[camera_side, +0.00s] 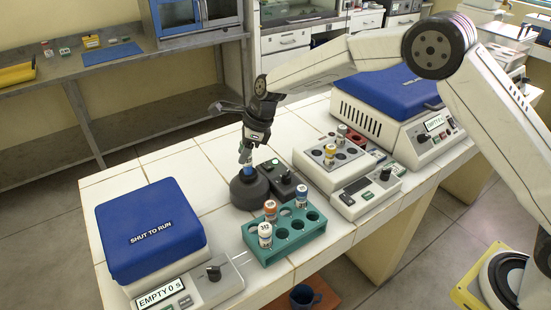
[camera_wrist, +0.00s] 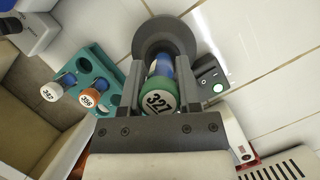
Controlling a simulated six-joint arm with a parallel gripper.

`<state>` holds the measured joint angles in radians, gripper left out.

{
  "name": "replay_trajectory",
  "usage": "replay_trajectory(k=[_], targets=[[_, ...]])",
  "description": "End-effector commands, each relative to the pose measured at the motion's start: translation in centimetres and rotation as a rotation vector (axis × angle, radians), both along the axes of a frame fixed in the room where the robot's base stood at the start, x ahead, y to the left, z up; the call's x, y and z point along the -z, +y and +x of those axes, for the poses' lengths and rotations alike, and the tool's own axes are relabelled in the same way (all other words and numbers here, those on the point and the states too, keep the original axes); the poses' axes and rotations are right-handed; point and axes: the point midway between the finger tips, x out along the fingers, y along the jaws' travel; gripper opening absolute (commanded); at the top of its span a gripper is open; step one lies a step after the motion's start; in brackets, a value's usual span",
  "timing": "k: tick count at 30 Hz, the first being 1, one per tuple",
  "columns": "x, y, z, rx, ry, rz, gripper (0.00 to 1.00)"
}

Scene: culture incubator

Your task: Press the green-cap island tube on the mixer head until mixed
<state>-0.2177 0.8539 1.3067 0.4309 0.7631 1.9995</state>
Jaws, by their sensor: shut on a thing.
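My gripper (camera_side: 245,152) is shut on a tube with a green cap marked 327 (camera_wrist: 159,101) and a blue body. It points down over the mixer, and in the wrist view the fingers (camera_wrist: 160,92) stand on both sides of the tube. The mixer's dark round head (camera_side: 248,187) is directly below; it also shows in the wrist view (camera_wrist: 165,31). The tube's lower end (camera_side: 248,171) meets the cup of the head; I cannot tell how hard it presses. The mixer's control box (camera_side: 284,182) has a lit green light in the wrist view (camera_wrist: 218,88).
A teal rack (camera_side: 262,251) holding a white-cap tube (camera_side: 265,231), an orange-cap tube (camera_side: 270,207) and another tube (camera_side: 301,195) stands close in front. A block unit (camera_side: 346,193) is to the right. Blue-lidded machines (camera_side: 152,228) (camera_side: 388,97) stand at both ends.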

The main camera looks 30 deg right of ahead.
Motion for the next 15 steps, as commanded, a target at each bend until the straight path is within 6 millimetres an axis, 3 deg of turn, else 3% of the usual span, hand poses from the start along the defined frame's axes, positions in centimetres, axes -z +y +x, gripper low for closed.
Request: replay_trajectory(k=[7, 15], targets=[[-0.3, 0.0, 0.0, 0.000, 0.001, 0.000, 0.00], [-2.1, 0.0, 0.0, 0.000, -0.001, 0.000, 0.00]])
